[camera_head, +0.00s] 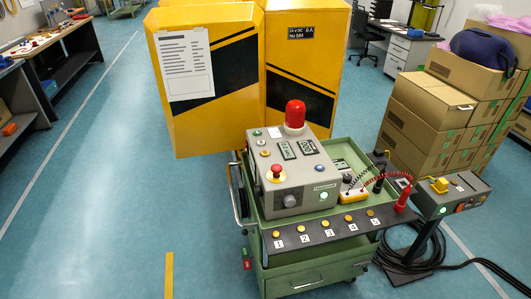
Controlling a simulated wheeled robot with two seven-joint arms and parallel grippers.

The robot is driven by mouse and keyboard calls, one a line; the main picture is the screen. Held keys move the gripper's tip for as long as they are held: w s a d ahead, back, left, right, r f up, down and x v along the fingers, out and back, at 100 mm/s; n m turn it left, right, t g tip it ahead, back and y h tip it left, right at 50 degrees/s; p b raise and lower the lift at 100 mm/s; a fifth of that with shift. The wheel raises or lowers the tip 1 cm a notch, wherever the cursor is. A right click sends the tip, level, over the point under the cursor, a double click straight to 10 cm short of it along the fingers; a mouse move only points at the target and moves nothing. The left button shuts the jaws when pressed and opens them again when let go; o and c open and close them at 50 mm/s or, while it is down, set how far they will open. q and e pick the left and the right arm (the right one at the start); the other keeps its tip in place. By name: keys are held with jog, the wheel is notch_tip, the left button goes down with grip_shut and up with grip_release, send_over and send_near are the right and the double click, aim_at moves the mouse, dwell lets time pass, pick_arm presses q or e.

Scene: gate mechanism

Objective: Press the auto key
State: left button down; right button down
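A grey control box (256,190) stands on a green cart in the middle of the head view. A red beacon (295,115) sits on it. Its sloped face has two small displays (288,150), a red mushroom button (277,170) on a yellow base, a blue button (319,168), several small buttons at the upper left (262,142), a dark knob (290,200) and a lit green button (323,195). Labels are too small to read, so I cannot tell which one is the auto key. Neither of my grippers is in view.
The green cart (310,272) has a dark front strip with several numbered yellow buttons (325,224). A grey box on a stand (452,198) is at right, with black cables (410,262) on the floor. Yellow cabinets (230,95) stand behind; cardboard boxes (420,120) right. Floor at left is clear.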

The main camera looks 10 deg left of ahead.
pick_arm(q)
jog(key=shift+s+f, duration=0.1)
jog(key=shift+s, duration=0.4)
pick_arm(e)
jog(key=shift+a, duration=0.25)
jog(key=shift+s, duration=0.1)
